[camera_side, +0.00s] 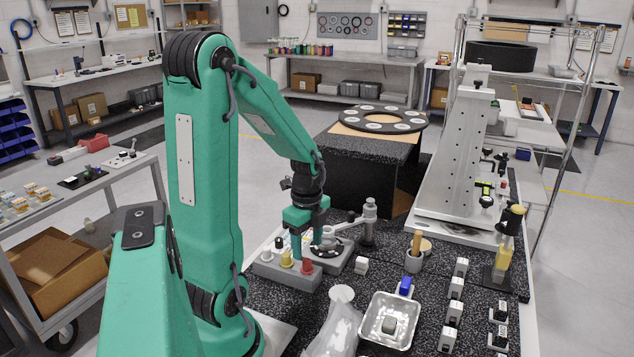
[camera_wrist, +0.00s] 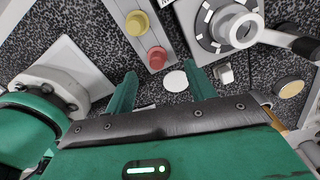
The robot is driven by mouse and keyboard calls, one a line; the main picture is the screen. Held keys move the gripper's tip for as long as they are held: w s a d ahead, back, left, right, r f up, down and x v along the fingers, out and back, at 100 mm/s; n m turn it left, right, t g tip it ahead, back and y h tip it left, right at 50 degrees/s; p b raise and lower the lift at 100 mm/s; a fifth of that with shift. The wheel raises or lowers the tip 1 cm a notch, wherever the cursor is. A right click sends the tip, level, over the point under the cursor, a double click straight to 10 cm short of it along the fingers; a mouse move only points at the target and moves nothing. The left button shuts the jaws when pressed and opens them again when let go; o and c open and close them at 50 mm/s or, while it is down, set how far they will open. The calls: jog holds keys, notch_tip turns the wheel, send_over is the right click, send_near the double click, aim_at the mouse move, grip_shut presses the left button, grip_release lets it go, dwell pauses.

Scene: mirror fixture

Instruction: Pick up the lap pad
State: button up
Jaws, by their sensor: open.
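I cannot tell for sure which thing is the lap pad. A grey block (camera_side: 270,269) carries several coloured round-topped pieces, among them a yellow one (camera_side: 286,258) and a red one (camera_side: 307,267). The yellow (camera_wrist: 137,22) and red (camera_wrist: 157,57) tops also show in the wrist view. My gripper (camera_side: 307,250) is above this block, fingers apart and pointing down, with nothing held. In the wrist view my gripper (camera_wrist: 162,70) has the red top and a white disc (camera_wrist: 175,80) showing between its fingers. My fingers hide part of the block in the side view.
A small white block (camera_side: 361,265), a metal tray (camera_side: 372,322), a cup with a wooden handle (camera_side: 413,259) and a clear bag-like thing (camera_side: 335,325) are nearby. A tall fixture (camera_side: 460,150) stands right.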

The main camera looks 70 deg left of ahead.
aim_at(307, 259)
jog(key=shift+s+d+f, duration=0.1)
jog(key=shift+d+f, duration=0.05)
jog(key=shift+f, duration=0.75)
jog(key=shift+s+d+f, duration=0.1)
jog(key=shift+f, duration=1.6)
jog(key=c, duration=1.1)
jog(key=shift+o, duration=0.2)
jog(key=shift+r, duration=0.25)
